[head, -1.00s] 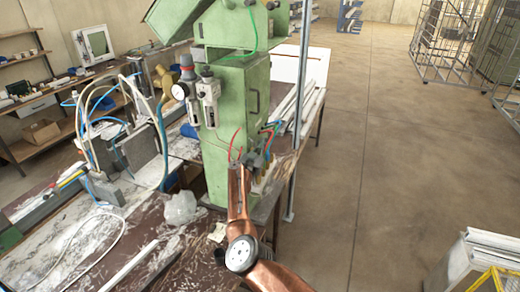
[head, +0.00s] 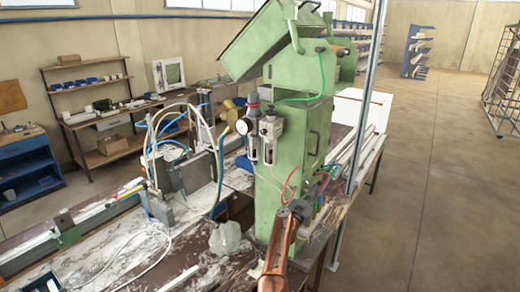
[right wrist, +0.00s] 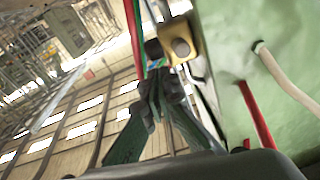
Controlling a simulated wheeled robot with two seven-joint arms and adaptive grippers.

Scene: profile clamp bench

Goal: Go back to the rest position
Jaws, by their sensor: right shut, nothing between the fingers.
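My right arm, copper coloured, comes up from the bottom middle of the head view. Its gripper (head: 299,208) is at the lower front of the green machine (head: 283,150), beside the red and green hoses. In the right wrist view the dark fingers of the right gripper (right wrist: 163,88) are together, with nothing seen between them. Their tips are close to a yellowish fitting (right wrist: 180,42) with a dark knob; I cannot tell whether they touch it. The machine's green wall (right wrist: 250,70) fills the right side of that view. My left gripper is not in view.
The workbench (head: 205,262) carries aluminium profiles, hoses and a crumpled clear bag (head: 228,238). A pressure regulator with gauge (head: 243,126) hangs on the machine. Red and white hoses run close to the right gripper. Open floor (head: 430,200) lies to the right.

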